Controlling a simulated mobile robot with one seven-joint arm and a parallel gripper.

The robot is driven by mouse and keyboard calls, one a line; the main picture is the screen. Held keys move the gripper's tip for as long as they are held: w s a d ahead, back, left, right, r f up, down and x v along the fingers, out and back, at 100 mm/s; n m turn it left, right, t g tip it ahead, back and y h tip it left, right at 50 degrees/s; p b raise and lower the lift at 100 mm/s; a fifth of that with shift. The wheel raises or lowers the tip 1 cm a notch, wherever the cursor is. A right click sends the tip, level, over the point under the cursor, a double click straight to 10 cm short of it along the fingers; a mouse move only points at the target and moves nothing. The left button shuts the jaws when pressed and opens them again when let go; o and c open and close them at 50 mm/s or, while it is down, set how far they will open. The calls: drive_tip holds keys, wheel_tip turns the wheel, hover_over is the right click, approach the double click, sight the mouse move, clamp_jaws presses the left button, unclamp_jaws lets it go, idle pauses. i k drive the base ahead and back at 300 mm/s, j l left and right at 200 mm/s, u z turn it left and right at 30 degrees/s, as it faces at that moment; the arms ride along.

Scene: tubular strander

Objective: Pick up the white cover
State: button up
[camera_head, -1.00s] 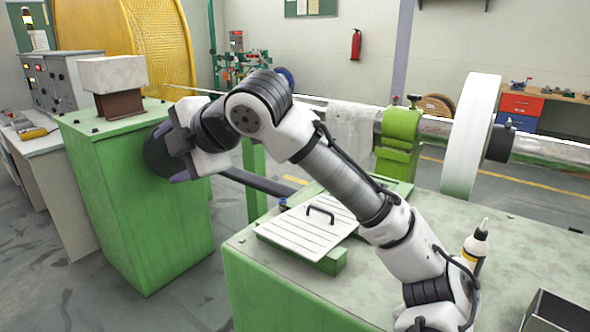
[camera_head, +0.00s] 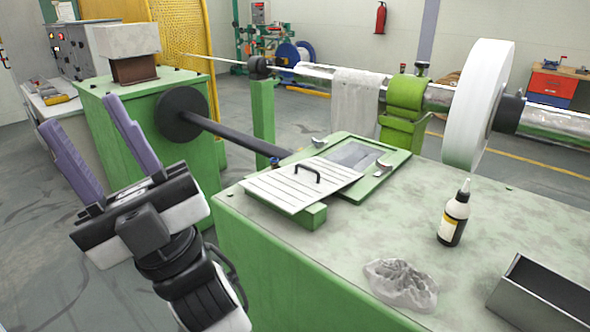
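The white cover (camera_head: 275,188) is a slatted flat panel with a black bar handle near its middle. It lies at the left end of the green machine top, over a green block and overlapping part of a green-framed opening (camera_head: 382,184). My gripper (camera_head: 82,115) is at the left of the view, left of the cover and apart from it. Its two purple fingers point up, spread wide with nothing between them.
A bottle (camera_head: 454,218), a crumpled cloth (camera_head: 401,284) and an open metal box (camera_head: 540,292) stand on the machine top (camera_head: 350,238). A dark shaft (camera_head: 235,137) runs behind the cover from the green cabinet (camera_head: 140,90). A large white wheel (camera_head: 477,105) stands behind the top.

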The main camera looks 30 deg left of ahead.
sight(293, 187)
drive_tip(key=i+j+z, duration=0.1)
drive_tip(key=j+z, duration=0.15)
drive_tip(key=j, duration=0.7)
drive_tip(key=j+z, duration=0.25)
drive_tip(key=j, duration=0.7)
drive_tip(key=k+j+z, duration=0.15)
drive_tip(key=j, duration=0.35)
drive_tip(key=j+z, duration=0.15)
drive_tip(key=j, duration=0.4)
drive_tip(key=j+z, duration=0.1)
drive_tip(key=j, duration=0.15)
drive_tip(key=i+j+z, duration=0.1)
drive_tip(key=j, duration=0.2)
